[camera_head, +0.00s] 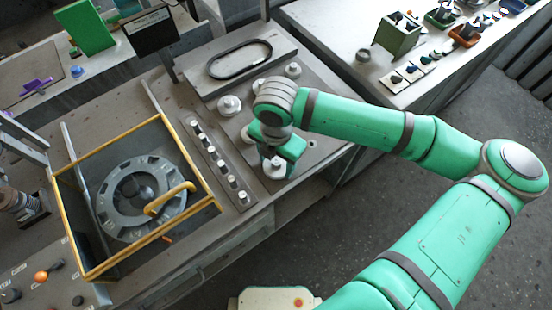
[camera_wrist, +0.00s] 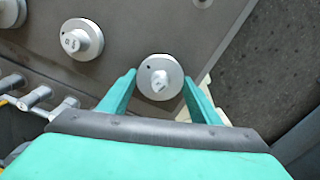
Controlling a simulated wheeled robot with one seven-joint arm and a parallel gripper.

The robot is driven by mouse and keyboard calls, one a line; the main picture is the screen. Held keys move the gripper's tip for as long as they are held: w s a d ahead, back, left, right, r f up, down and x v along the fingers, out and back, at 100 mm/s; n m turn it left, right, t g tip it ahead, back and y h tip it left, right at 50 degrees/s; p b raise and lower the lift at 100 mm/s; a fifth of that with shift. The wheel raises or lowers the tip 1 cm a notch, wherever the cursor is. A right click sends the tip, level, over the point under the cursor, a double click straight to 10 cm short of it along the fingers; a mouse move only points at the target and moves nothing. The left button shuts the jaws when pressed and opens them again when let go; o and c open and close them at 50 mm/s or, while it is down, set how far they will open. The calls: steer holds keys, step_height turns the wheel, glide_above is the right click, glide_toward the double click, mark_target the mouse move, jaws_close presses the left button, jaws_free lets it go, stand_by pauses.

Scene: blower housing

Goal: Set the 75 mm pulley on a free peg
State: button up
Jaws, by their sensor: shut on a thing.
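My gripper (camera_wrist: 160,84) points down over a grey plate (camera_wrist: 130,28), its two green fingers shut on a silver pulley (camera_wrist: 147,70), one on each side of the rim. A pale tip shows at the pulley's centre. I cannot tell whether the pulley sits down on the plate or a little above it. Other silver discs stand on the plate: one at the left (camera_head: 229,106), one at the back right (camera_head: 293,70).
A black oval belt (camera_head: 240,59) lies on a raised panel behind the plate. A strip with several small pegs (camera_head: 217,161) runs left of the plate. Further left is a yellow-framed guard (camera_head: 204,171) around a round housing (camera_head: 115,205). The plate's right edge drops to open floor.

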steer(key=o, duration=1.2)
steer(key=shift+w, duration=0.1)
steer(key=shift+r, duration=1.25)
steer(key=shift+r, duration=2.5)
